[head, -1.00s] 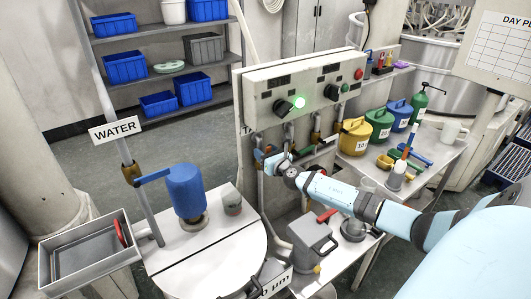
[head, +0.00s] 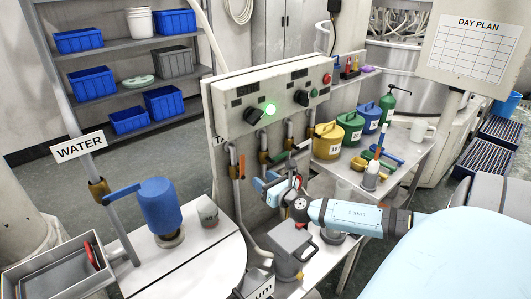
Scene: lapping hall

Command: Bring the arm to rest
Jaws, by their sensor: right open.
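My right arm comes in from the right edge, and its pale blue and white gripper (head: 272,188) is in front of the pipes below the control panel. Its jaws are open, and I see nothing held between them. The gripper is above and behind a grey lidded jug (head: 291,250) on the bench. I cannot tell whether it touches the pipes behind it. My left gripper is not in view.
The control panel (head: 270,95) has a lit green lamp. Yellow (head: 327,142), green (head: 350,127) and blue (head: 370,118) cans stand on the right bench. A blue bottle (head: 160,207) stands on the round table (head: 205,262). Grey floor lies open behind.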

